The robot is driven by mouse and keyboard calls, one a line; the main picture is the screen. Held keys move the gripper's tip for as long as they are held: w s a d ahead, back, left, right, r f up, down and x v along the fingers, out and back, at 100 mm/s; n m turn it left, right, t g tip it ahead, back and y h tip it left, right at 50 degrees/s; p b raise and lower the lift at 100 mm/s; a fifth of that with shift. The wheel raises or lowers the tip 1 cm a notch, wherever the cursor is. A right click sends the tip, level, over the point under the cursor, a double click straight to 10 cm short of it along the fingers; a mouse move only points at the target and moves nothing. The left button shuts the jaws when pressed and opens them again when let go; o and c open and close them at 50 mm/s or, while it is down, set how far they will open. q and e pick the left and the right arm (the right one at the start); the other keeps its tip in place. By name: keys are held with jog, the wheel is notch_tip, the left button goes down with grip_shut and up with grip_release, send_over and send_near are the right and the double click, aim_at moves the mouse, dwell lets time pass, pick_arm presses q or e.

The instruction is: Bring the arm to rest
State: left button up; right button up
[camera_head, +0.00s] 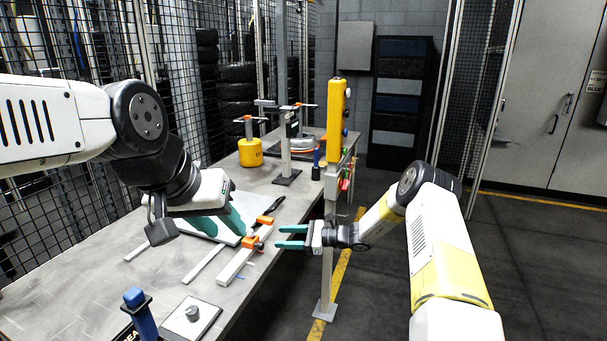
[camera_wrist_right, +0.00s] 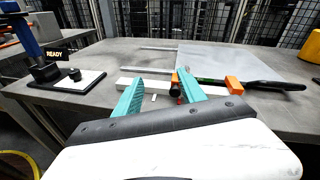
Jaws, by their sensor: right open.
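My right gripper (camera_head: 284,237) reaches in from the right at the near edge of the workbench, with its two teal fingers apart and nothing between them. In the right wrist view the same gripper (camera_wrist_right: 158,84) points toward the bench, its fingers spread in front of a white bar. My left gripper (camera_head: 236,222) hangs over the bench, its teal fingers pointing right and down near a pale flat sheet. One finger mostly covers the other, so its opening is unclear. The grey workbench (camera_head: 85,285) runs under the left arm.
A white bar with orange clamps (camera_head: 240,265) lies near the bench edge, close to both grippers. A black-handled tool (camera_head: 271,206) lies beside the sheet (camera_wrist_right: 215,62). A yellow post (camera_head: 335,115) stands at the bench's right side. Open floor (camera_head: 530,275) lies right.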

jog(key=s+d+r+n+g+h, duration=0.1)
jog(key=s+d+r+n+h, duration=0.3)
jog(key=s+r, duration=0.55)
jog(key=s+d+r+n+g+h, duration=0.25)
jog(key=s+r+n, duration=0.4)
jog(key=r, duration=0.55)
jog(key=s+d+r+n+t+h, duration=0.3)
jog(key=s+d, duration=0.4)
jog(key=s, duration=0.3)
jog(key=s+d+r+n+t+h, duration=0.4)
jog(key=s+d+r, duration=0.2)
jog(key=s, duration=0.5)
jog(key=shift+s+d, duration=0.25)
jog(key=shift+d, duration=0.8)
jog(key=shift+n+h, duration=0.25)
